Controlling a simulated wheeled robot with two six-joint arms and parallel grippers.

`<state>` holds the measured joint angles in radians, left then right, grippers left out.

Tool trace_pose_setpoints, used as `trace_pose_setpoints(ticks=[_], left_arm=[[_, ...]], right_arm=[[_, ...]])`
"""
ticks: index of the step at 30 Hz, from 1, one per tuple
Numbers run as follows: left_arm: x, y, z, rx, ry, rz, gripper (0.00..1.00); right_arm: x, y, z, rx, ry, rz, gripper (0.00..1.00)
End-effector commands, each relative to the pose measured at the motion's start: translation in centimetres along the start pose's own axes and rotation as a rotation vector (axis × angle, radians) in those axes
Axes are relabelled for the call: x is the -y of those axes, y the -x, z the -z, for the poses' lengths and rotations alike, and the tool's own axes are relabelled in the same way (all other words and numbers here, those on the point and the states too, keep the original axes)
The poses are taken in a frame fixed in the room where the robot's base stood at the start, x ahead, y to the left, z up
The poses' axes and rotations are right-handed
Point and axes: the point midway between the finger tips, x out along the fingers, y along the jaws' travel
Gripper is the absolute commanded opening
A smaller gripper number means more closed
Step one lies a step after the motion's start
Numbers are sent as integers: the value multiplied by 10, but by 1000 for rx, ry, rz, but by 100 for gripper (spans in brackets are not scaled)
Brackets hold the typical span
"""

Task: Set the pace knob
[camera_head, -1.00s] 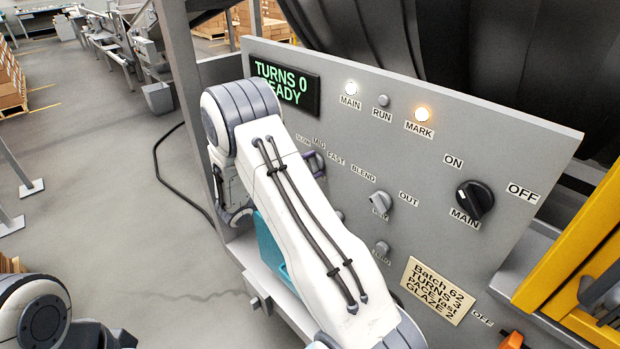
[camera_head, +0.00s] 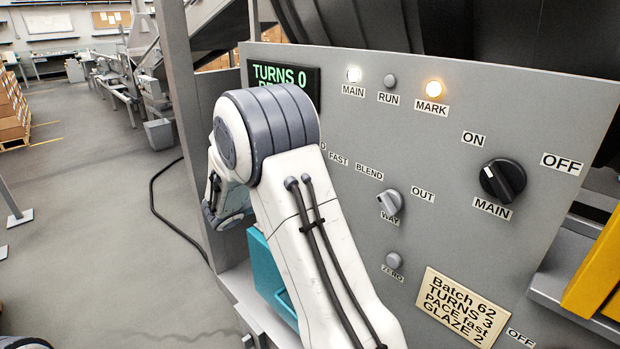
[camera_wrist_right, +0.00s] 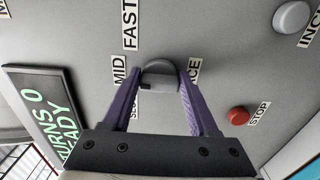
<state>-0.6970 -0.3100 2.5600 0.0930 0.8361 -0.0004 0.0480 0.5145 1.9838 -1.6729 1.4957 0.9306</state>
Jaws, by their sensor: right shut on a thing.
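The grey pace knob (camera_wrist_right: 160,74) is on the panel in the right wrist view, partly ringed by the labels SLOW, MID (camera_wrist_right: 119,70) and FAST (camera_wrist_right: 130,24). A dark mark on its rim faces the SLOW and MID side; I cannot tell exactly which label it meets. My right gripper (camera_wrist_right: 163,84) is shut on the knob, one purple finger on each side. The batch card (camera_head: 457,305) reads TURNS 3, PACE fast, GLAZE 2. My left gripper is out of view.
The display (camera_wrist_right: 48,120) reads TURNS 0, READY. A red STOP button (camera_wrist_right: 238,116) sits close to the right finger. The black MAIN switch (camera_head: 502,180), WAY knob (camera_head: 389,202) and ZERO button (camera_head: 393,260) share the panel. MAIN and MARK lamps (camera_head: 434,89) are lit.

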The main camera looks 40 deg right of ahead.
Motion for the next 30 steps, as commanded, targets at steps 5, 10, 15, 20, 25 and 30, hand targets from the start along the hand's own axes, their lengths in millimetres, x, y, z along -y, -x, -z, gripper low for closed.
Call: trace_pose_setpoints(ticks=[5, 10, 15, 20, 25, 30], left_arm=[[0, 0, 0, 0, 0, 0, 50], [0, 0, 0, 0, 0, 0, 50], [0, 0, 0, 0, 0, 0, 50], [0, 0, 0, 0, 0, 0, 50], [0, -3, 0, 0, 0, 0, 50], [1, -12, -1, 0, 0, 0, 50]], right_arm=[[1, 0, 0, 1, 0, 4, 4], [1, 0, -1, 1, 1, 4, 4], [1, 0, 0, 1, 1, 3, 90], [1, 0, 0, 1, 0, 2, 90], [1, 6, 0, -1, -1, 1, 90], [3, 35, 1, -5, -2, 2, 90]])
